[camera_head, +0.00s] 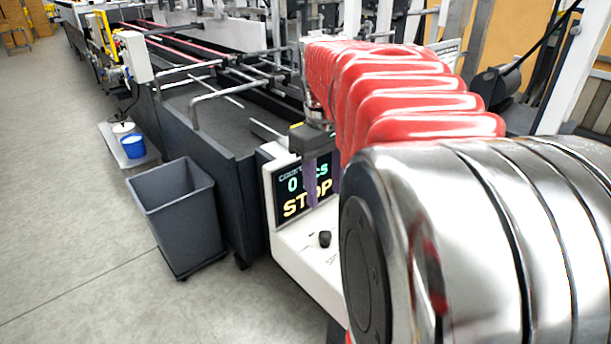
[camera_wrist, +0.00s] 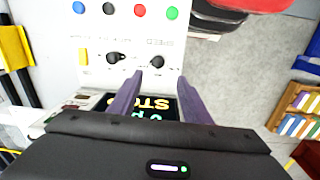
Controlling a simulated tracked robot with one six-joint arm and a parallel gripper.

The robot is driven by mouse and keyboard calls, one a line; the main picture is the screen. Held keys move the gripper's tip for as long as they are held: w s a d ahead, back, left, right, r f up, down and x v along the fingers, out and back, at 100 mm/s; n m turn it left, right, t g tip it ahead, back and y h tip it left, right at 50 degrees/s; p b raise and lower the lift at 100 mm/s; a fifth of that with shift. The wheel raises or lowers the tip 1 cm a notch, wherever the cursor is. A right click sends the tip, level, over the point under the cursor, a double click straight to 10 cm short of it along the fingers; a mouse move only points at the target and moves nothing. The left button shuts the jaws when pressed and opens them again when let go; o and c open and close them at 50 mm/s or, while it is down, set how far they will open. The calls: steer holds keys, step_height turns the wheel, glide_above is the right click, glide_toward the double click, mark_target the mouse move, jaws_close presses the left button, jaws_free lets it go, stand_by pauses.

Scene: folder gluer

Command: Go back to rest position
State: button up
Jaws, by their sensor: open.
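My gripper (camera_wrist: 156,100) is open, with two purple fingers apart and nothing between them in the wrist view. In the head view my gripper (camera_head: 322,182) hangs in front of the control panel's screen (camera_head: 290,190), which reads "0 pcs" and "STOP". In the wrist view the white control panel (camera_wrist: 100,45) lies beyond the fingertips, with two black knobs (camera_wrist: 157,61) and a row of blue, black, red and green buttons (camera_wrist: 139,10). The fingers partly cover the screen there. I cannot tell whether they touch the panel.
A grey bin (camera_head: 178,215) stands on the floor left of the dark machine body (camera_head: 235,150). A blue container (camera_head: 133,146) sits on a low platform behind it. The floor at left (camera_head: 60,200) is clear. Shelved colourful items (camera_wrist: 298,110) show at right in the wrist view.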

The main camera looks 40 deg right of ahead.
steer(key=shift+r, duration=0.4)
stand_by(0.3)
steer(key=s+a+f+t, duration=0.2)
steer(key=a+f, duration=0.1)
steer(key=a, duration=0.8)
steer(key=s+a+f+t, duration=0.1)
steer(key=a+f+t, duration=0.2)
steer(key=a, duration=0.8)
steer(key=shift+s+a+f+t+y, duration=0.3)
steer(key=shift+s+a+f, duration=0.05)
steer(key=shift+f, duration=0.45)
steer(key=shift+s, duration=0.1)
